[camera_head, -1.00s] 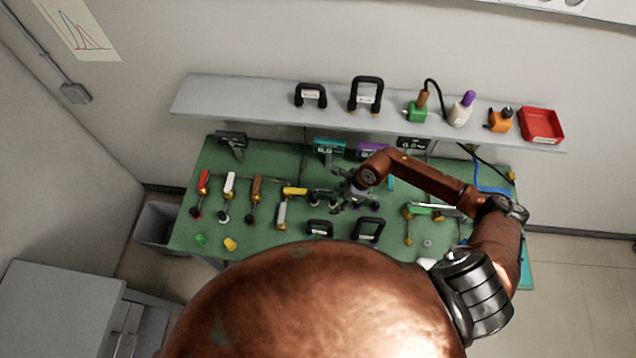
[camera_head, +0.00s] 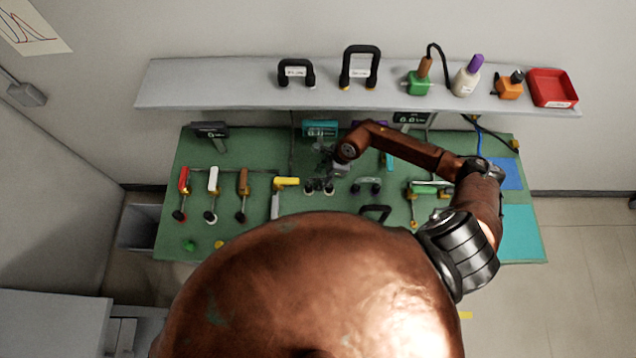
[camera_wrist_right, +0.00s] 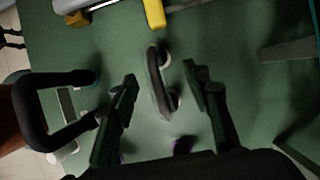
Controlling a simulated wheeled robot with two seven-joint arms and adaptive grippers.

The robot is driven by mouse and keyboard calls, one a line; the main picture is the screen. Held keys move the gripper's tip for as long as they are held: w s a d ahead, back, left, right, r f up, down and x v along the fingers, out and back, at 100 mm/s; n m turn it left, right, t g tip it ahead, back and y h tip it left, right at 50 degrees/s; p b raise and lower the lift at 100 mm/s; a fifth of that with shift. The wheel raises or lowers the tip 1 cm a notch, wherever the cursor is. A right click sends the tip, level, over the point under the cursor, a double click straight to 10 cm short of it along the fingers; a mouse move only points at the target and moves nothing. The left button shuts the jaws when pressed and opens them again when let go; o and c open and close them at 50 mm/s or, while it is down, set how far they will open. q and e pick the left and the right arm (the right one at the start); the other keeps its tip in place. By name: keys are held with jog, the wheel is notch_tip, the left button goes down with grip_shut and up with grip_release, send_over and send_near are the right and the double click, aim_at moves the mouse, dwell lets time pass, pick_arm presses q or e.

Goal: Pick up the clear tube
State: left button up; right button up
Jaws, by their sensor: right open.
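The clear tube (camera_head: 367,182) appears to be the pale arc with two dark ends on the green bench, right of my right gripper (camera_head: 328,172) in the head view. In the right wrist view, a dark purplish end (camera_wrist_right: 185,145) near the bottom may be part of it; the rest is hidden or too dark to tell. My right gripper (camera_wrist_right: 160,80) is open and empty, its fingers on either side of a short black curved tube with pale ends (camera_wrist_right: 160,82), apparently above it. Whether they touch is unclear. My left gripper is not in view.
A yellow-handled clamp (camera_head: 286,183) stands left of my gripper, near several lever clamps. A black frame handle (camera_head: 376,211) stands close in front; it shows in the wrist view (camera_wrist_right: 50,130). A grey shelf (camera_head: 220,85) with several items runs along the back wall.

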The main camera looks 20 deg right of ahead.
jog(key=shift+x, duration=0.75)
jog(key=shift+p+x, duration=0.95)
jog(key=shift+x, duration=1.45)
jog(key=shift+s, duration=0.15)
jog(key=shift+c, duration=0.4)
grip_shut()
